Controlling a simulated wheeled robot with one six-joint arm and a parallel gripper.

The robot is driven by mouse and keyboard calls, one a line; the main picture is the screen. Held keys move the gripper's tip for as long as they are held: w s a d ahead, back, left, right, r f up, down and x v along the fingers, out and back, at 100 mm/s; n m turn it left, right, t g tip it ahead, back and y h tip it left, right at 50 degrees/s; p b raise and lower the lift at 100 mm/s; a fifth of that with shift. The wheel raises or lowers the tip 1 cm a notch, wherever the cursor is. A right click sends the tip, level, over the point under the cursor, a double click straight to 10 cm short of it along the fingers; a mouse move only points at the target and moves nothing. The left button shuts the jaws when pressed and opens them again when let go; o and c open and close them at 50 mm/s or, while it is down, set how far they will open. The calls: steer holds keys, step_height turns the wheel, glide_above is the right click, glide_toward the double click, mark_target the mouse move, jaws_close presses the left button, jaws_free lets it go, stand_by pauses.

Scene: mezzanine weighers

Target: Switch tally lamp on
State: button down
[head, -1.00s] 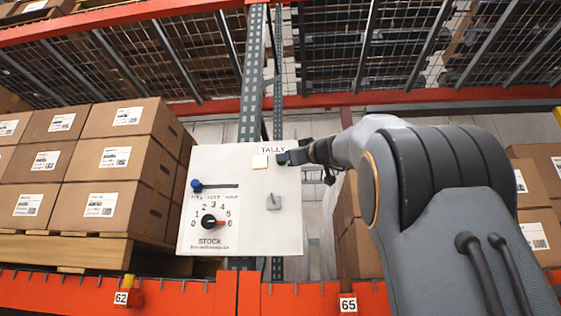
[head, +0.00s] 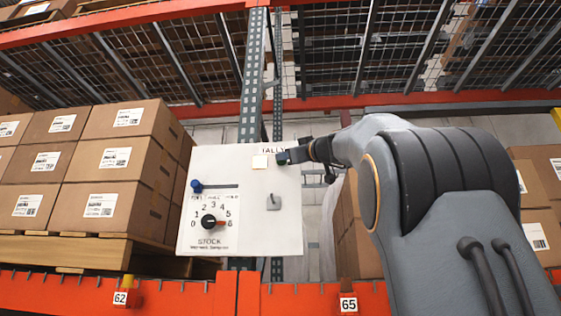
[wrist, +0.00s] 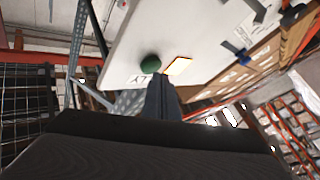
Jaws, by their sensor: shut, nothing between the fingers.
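A white panel (head: 240,205) carries the word TALLY at its top right. Below the word is a small square lamp (head: 260,161) with a pale cream face; in the wrist view the lamp (wrist: 178,66) shows an orange edge. A dark green round button (wrist: 150,64) sits beside it. My gripper (head: 290,156) is shut and empty at the panel's top right, and hides most of the button in the head view. In the wrist view its fingertips (wrist: 160,82) are right by the button; I cannot tell whether they touch it.
The panel also has a grey toggle (head: 273,202), a blue slider knob (head: 196,185) and a black STOCK dial (head: 209,222). Stacked cartons (head: 110,160) stand left. An orange rack beam (head: 190,295) runs below, and a grey upright (head: 251,100) stands behind the panel.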

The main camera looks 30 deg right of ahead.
steer(key=shift+s+a+b, duration=0.55)
steer(key=shift+s+b, duration=0.2)
steer(key=shift+s, duration=0.05)
steer(key=shift+s+a+b, duration=0.55)
steer(key=shift+s+b, duration=0.15)
steer(key=shift+s, duration=0.1)
steer(key=shift+s+a+b, duration=0.55)
steer(key=shift+s+b, duration=0.2)
steer(key=shift+s, duration=0.05)
